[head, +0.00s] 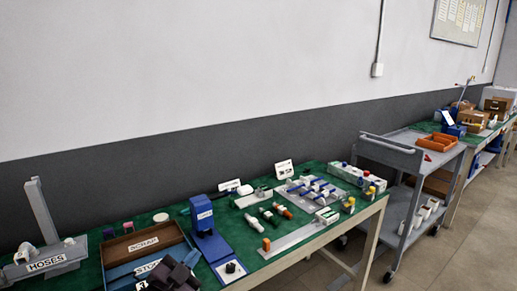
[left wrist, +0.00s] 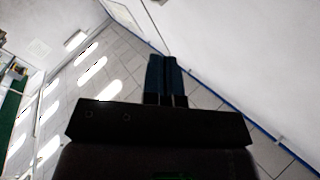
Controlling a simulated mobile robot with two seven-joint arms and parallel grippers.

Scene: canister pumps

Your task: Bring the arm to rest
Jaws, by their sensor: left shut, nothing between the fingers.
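My left gripper (head: 172,274) shows as a dark shape at the bottom of the head view, in front of the lettered bins at the near left end of the bench. In the left wrist view its two dark blue fingers (left wrist: 167,80) are together with nothing between them. That view looks past the fingers to a tiled surface, white walls and bright light patches. My right gripper is in neither view.
A green-topped bench (head: 126,219) holds a HOSES bin (head: 72,251), a brown SCRAP tray (head: 168,235), a blue press (head: 205,222) and several small parts. A grey cart (head: 392,154) stands beyond its right end. Floor (head: 460,235) is clear at right.

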